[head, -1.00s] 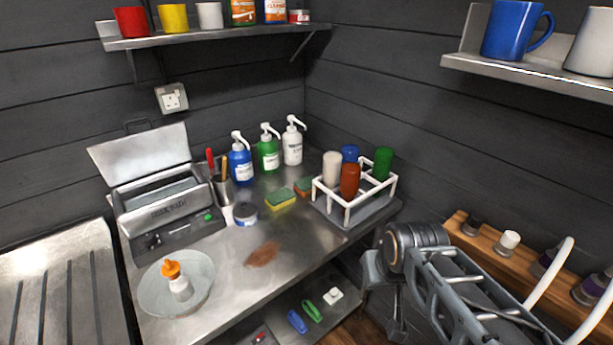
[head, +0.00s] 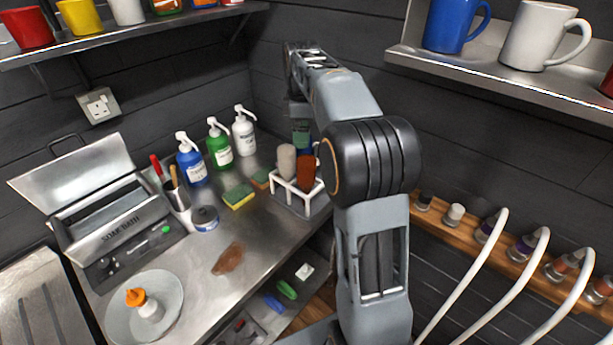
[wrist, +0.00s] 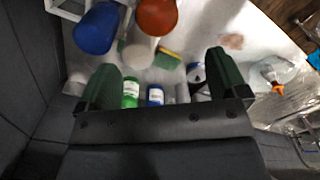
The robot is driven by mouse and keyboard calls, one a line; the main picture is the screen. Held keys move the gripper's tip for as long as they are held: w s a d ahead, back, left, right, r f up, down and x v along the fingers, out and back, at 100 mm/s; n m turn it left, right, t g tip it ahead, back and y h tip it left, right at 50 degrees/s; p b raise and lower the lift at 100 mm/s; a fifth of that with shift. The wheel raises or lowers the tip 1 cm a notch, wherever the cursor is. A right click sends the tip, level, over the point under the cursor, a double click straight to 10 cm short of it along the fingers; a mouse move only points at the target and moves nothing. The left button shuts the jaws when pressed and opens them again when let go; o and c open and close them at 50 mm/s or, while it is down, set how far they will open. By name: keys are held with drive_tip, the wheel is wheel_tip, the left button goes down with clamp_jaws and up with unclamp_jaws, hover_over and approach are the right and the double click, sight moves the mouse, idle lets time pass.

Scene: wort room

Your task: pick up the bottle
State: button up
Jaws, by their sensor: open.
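In the wrist view this bottle (wrist: 269,74) is at the far right, well outside my fingers. Other bottles are pump bottles in blue (head: 192,163), green (head: 219,148) and white (head: 244,135) at the back. My gripper (wrist: 166,68) is open and empty; its two dark green fingers show in the wrist view. In the head view my arm reaches over the rack side of the counter, and the fingertips are not clear.
A white rack (head: 301,201) holds white (head: 286,160) and red (head: 307,172) containers; a blue one (wrist: 97,28) shows in the wrist view. A steel soak bath (head: 118,235) with raised lid stands left. Shelves hang above. A brown stain (head: 228,258) marks open counter.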

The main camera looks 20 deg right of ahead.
sight(303, 159)
drive_tip(key=f, duration=0.8)
drive_tip(key=shift+w+d, duration=0.15)
drive_tip(key=shift+w, duration=0.05)
drive_tip(key=shift+s+f+p, duration=0.1)
drive_tip(key=shift+f+p, duration=0.7)
drive_tip(key=shift+f, duration=1.9)
drive_tip(key=c, duration=1.1)
